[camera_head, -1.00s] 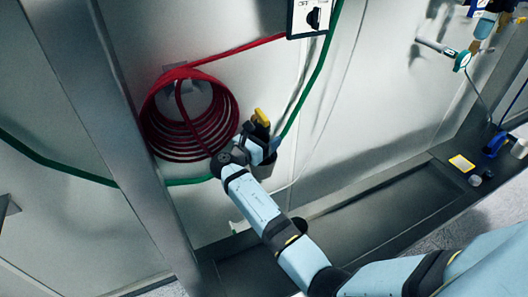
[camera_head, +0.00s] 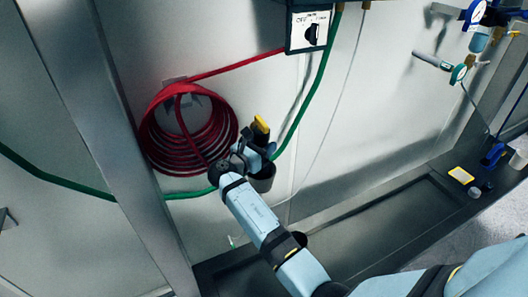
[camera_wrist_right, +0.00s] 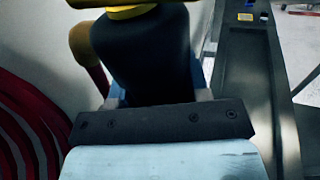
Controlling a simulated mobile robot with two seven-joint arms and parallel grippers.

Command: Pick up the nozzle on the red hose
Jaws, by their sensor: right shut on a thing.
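The nozzle has a dark body with a yellow top (camera_head: 261,126) and is against the grey wall, right of the coiled red hose (camera_head: 167,155). My right gripper (camera_head: 250,155) is at the nozzle, shut on its dark body. In the right wrist view the nozzle's black body (camera_wrist_right: 145,48) fills the space between the fingers (camera_wrist_right: 155,92), with a yellow band above and a brass-coloured part and some red hose at left. A dark cup-like holder (camera_head: 263,180) is just below the gripper in the head view. Whether the nozzle still sits in it is hidden. My left gripper is out of view.
A switch box (camera_head: 310,31) hangs above right, with the red hose running to it. A green hose (camera_head: 308,100) passes behind the nozzle. A dark trough (camera_head: 375,228) runs along the wall's foot. A gauge (camera_head: 458,74) and small items are at far right.

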